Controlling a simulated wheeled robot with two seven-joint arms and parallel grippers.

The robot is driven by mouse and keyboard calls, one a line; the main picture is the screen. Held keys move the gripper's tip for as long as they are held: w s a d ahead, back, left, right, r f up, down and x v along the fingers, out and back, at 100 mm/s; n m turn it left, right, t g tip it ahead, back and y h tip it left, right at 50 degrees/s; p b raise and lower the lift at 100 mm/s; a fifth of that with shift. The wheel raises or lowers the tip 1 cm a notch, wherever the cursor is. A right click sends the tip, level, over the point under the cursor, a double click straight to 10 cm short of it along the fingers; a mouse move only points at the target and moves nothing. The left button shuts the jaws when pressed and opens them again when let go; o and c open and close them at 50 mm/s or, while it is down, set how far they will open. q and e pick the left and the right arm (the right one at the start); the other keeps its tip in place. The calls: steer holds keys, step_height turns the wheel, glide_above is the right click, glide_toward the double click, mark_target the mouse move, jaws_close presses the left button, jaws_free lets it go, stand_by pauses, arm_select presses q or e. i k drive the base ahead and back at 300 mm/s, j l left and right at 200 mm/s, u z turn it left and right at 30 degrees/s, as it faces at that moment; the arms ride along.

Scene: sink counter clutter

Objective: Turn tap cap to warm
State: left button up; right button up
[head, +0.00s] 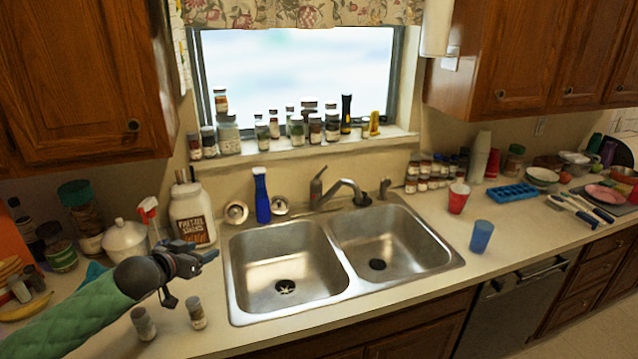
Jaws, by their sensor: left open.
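The tap (343,188) stands at the back of the double sink (298,222), with its spout reaching over the right basin. Its cap with the lever (317,188) is at the left end of the tap and points up. My left gripper (207,256) is open at the left of the sink, near the left basin's rim. It is well to the left of the tap cap and does not touch it. The gripper is small and dark in the view, so its fingers are hard to make out. My right gripper is not in view.
A blue bottle (262,197) and a white pretzel jar (192,215) stand behind the sink's left side. Two small spice jars (196,312) stand at the front left counter. A blue cup (481,236) and red cup (458,198) stand right of the sink. Both basins look empty.

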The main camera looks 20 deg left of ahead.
mark_target(316, 186)
steer(key=i+l, duration=0.15)
steer(key=i, duration=0.8)
steer(key=i+l, duration=0.15)
steer(key=i, duration=0.75)
